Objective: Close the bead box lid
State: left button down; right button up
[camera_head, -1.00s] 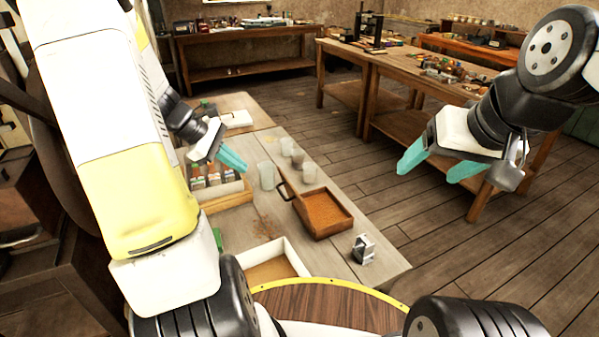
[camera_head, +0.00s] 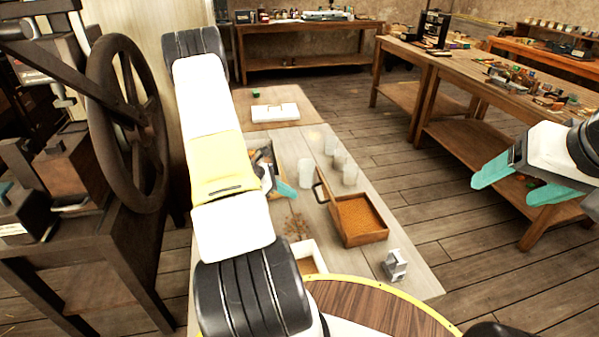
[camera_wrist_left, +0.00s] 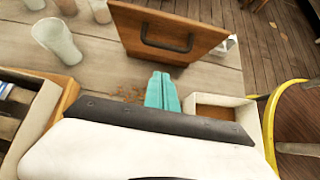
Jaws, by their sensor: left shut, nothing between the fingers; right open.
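My left gripper (camera_head: 286,190) is shut and empty, left of the wooden box. It also shows in the left wrist view (camera_wrist_left: 162,92). My right gripper (camera_head: 508,184) is open and empty, right of the table.
Brown bits (camera_head: 295,224) are scattered on the table between the boxes. Cloudy cups (camera_head: 306,173) stand behind the wooden box, and a small metal block (camera_head: 394,265) near the front right. A handwheel press (camera_head: 128,122) stands at the left.

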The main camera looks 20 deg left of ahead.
aim_at(316, 193)
pick_arm(q)
jog(key=shift+w+d+f, duration=0.2)
jog(key=shift+w+d, duration=0.35)
jog(key=shift+d, duration=0.2)
jog(key=shift+w+d+f, duration=0.15)
jog(key=shift+w+d, duration=0.4)
jog(key=shift+d, duration=0.2)
jog(key=shift+w+d+f, duration=0.2)
jog(key=shift+w+d, duration=0.35)
jog(key=shift+d, duration=0.2)
jog(key=shift+w+d+r+g+y, duration=0.3)
jog(key=shift+d+r+y, duration=0.1)
jog(key=shift+w+d+r, duration=0.1)
jog(key=shift+d+r, duration=0.05)
